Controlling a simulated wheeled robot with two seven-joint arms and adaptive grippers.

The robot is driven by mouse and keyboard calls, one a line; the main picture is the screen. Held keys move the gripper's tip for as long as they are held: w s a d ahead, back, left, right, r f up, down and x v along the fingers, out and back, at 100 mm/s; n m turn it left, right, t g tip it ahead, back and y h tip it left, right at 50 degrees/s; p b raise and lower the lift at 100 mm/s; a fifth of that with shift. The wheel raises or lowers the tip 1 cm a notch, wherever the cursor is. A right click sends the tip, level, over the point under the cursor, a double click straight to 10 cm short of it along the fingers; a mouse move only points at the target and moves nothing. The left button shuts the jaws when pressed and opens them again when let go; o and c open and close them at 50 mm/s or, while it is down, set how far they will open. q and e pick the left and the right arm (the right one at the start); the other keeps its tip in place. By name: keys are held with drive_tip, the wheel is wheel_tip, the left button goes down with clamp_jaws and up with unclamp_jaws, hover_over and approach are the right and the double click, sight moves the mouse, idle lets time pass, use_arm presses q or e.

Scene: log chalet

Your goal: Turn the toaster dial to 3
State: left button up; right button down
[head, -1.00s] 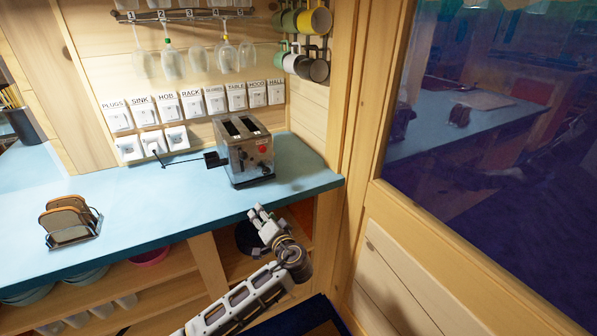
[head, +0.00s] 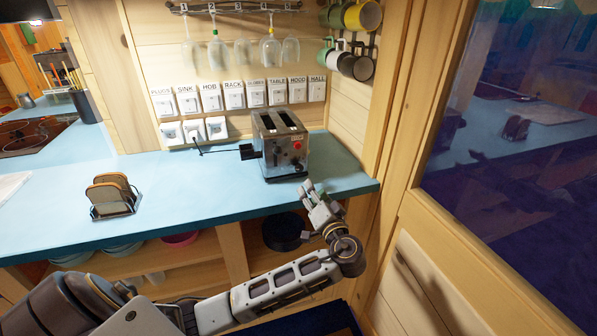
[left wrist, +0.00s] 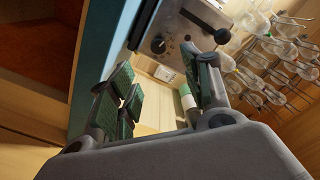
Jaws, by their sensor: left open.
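The metal toaster (head: 280,145) stands on the blue counter near its right end, two slots on top and a black lever on its left side. A red spot (head: 297,145) shows on its front. In the left wrist view the toaster (left wrist: 200,30) appears tilted, with a dark dial (left wrist: 158,45) on its face; the dial's setting is too small to read. My left gripper (head: 310,188) is open and empty, in front of and below the toaster, near the counter's front edge. Its padded fingers (left wrist: 160,95) frame the space before the toaster. My right gripper is not in view.
A toast rack (head: 113,196) with bread slices stands at the counter's left. A row of labelled switches (head: 235,95) and sockets is on the wall behind. Glasses (head: 240,52) and mugs (head: 350,62) hang above.

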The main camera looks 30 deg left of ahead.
sight(300, 169)
use_arm(q)
drive_tip(key=x, duration=1.2)
drive_tip(key=shift+w+p, duration=0.2)
drive_tip(key=shift+p, duration=0.1)
drive_tip(key=shift+w+a, duration=0.35)
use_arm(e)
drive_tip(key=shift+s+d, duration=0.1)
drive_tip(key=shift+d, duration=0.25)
use_arm(q)
drive_tip(key=c, duration=1)
drive_tip(key=shift+c, duration=0.2)
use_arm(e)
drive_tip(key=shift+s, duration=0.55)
